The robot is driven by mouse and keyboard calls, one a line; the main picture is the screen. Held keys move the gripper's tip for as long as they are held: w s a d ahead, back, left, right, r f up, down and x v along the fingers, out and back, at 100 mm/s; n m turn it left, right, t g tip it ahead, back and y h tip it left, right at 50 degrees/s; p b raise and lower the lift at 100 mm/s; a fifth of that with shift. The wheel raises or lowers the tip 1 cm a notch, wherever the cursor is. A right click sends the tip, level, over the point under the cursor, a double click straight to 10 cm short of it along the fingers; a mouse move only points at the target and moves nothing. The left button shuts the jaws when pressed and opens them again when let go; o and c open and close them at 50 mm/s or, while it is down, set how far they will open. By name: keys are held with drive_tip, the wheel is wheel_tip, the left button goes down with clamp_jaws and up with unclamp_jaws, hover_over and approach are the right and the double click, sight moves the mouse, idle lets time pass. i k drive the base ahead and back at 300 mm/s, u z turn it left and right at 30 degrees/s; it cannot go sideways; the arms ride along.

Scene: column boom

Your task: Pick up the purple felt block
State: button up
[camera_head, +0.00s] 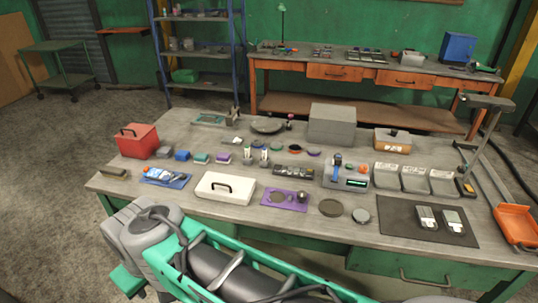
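A small purple block (222,158), probably the purple felt block, sits on the grey workbench (180,213). It is the rightmost in a short row of small blocks, to the right of a teal block (201,158), a blue block (182,155) and a grey block (165,152). Nothing covers the purple block. Its felt texture is too small to make out. My green and grey arm fills the bottom of the view, in front of the bench. My gripper is not in view.
A white case (225,187) stands in front of the purple block, and small holders (249,157) stand to its right. A red box (137,141) is at the far left. A purple mat (272,201) and a large grey box (332,124) are farther right.

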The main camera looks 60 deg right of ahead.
sight(224, 157)
drive_tip(key=z, duration=0.55)
drive_tip(key=i, duration=1)
